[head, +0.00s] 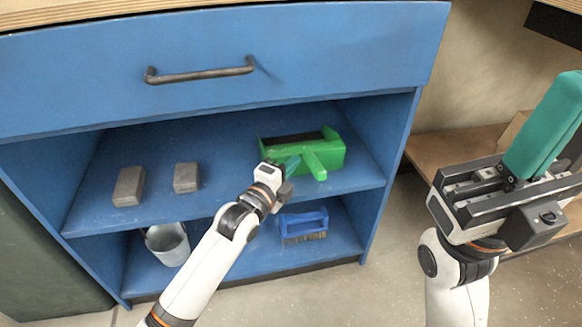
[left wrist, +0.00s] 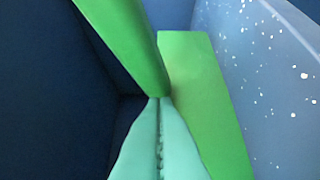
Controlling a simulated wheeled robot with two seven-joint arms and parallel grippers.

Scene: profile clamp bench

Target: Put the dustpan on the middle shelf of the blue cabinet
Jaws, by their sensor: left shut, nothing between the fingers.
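The green dustpan (head: 330,153) rests on the middle shelf (head: 225,200) of the blue cabinet (head: 345,45), towards its right side, with its handle pointing out to the front. My left gripper (head: 293,162) is at the dustpan's front, beside the handle. Its teal fingers are shut together with nothing between them, as the left wrist view (left wrist: 160,105) shows. Green dustpan surfaces (left wrist: 205,90) fill the middle of that view, very close to the fingertips. Whether they touch is unclear. My right gripper (head: 545,125) is raised at the right edge, partly cut off, away from the cabinet.
Two grey-brown blocks (head: 129,186) (head: 186,178) sit on the middle shelf's left half. Below are a metal bucket (head: 168,244) and a blue brush (head: 304,226). The drawer handle (head: 200,74) juts out above. A wooden shelf (head: 450,150) stands at right.

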